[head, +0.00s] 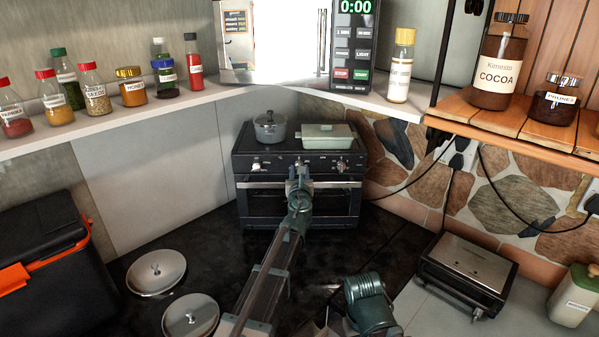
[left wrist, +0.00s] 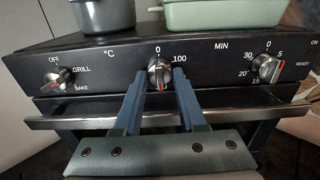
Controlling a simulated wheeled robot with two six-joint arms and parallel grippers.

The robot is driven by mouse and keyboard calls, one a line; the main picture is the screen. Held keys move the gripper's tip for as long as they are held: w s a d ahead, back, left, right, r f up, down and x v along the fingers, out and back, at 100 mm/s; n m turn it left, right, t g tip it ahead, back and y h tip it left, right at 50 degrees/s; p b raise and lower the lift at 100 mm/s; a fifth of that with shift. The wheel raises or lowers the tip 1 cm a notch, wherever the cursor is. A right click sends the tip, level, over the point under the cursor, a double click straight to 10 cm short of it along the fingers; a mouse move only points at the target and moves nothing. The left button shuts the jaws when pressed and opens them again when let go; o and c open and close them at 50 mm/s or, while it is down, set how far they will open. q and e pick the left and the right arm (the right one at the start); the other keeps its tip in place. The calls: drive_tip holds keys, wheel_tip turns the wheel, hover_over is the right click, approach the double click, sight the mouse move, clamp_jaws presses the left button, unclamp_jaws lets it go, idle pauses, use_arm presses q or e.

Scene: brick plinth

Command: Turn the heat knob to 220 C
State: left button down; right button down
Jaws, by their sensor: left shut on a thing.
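The toaster oven (head: 300,200) stands at the back of the dark counter. Its heat knob (left wrist: 158,70) is the middle one, under the °C label, with 0 above it and 100 to its upper right. A red mark shows on the lower part of the knob's face; the exact setting is not readable. My left gripper (head: 299,176) is shut on this knob, its two fingers rising from below in the left wrist view (left wrist: 160,88). The fingers hide the lower scale. My right gripper is not seen.
The mode knob (left wrist: 58,78) is left of the heat knob, the minute knob (left wrist: 267,67) right. A handle bar (left wrist: 80,122) runs below. A pot (head: 270,128) and green dish (head: 327,137) sit on top. Two lids (head: 156,271) and a grill (head: 466,272) lie nearby.

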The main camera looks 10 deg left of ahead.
use_arm(q)
drive_tip(key=m, duration=0.6)
drive_tip(key=shift+s+m, duration=0.1)
drive_tip(key=shift+m, duration=0.2)
drive_tip(key=m, duration=0.5)
drive_tip(key=shift+a, duration=0.1)
drive_tip(key=shift+m, duration=0.4)
drive_tip(key=c, duration=0.5)
unclamp_jaws()
drive_tip(key=shift+r, duration=0.1)
drive_tip(key=s+d, duration=0.2)
drive_tip(key=s, duration=1.1)
drive_tip(key=shift+s+d, duration=0.25)
drive_tip(key=shift+d, duration=0.1)
